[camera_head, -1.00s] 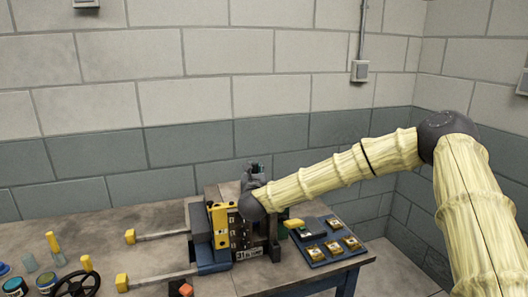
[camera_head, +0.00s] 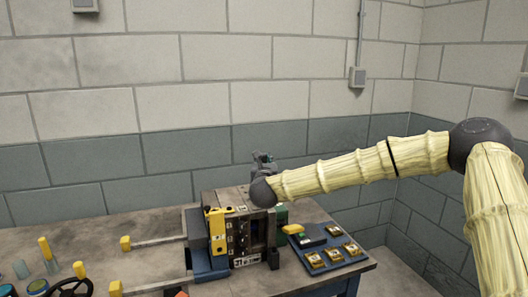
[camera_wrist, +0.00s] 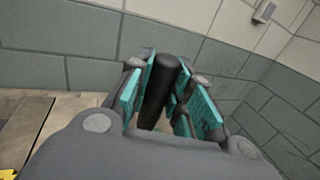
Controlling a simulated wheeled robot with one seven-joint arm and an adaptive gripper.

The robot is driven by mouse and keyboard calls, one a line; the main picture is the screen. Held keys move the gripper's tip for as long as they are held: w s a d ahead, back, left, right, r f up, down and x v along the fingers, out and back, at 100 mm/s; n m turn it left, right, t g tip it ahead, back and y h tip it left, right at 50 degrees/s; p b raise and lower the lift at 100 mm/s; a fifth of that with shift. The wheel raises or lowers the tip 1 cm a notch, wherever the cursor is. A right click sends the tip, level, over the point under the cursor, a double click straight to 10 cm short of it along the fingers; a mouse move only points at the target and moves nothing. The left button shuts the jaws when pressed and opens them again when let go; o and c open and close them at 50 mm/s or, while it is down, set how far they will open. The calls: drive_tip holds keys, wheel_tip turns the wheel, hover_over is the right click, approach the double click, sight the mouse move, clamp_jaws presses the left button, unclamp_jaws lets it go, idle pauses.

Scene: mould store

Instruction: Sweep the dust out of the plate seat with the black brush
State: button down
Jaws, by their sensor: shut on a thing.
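My gripper (camera_wrist: 172,92) shows its teal-padded fingers closed around a black rod (camera_wrist: 158,82), which looks like the black brush's handle. The bristles are hidden. In the head view my gripper (camera_head: 264,164) is small, at the wrist's dark round end, above the back right of the mould block. The mould block (camera_head: 240,236) is a dark metal block with a yellow clamp strip on its front left. A dark recess shows in its right part. I cannot tell whether this is the plate seat, and no dust can be made out.
A blue tray (camera_head: 318,267) with several small brass-coloured pieces lies right of the block. A yellow-and-green item (camera_head: 293,230) lies beside it. Yellow-ended rods (camera_head: 150,243) stick out left. A black handwheel (camera_head: 72,288) and pots stand at the lower left.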

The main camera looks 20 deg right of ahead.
sight(264, 154)
drive_tip(key=shift+r, duration=1.85)
drive_tip(key=shift+f, duration=0.1)
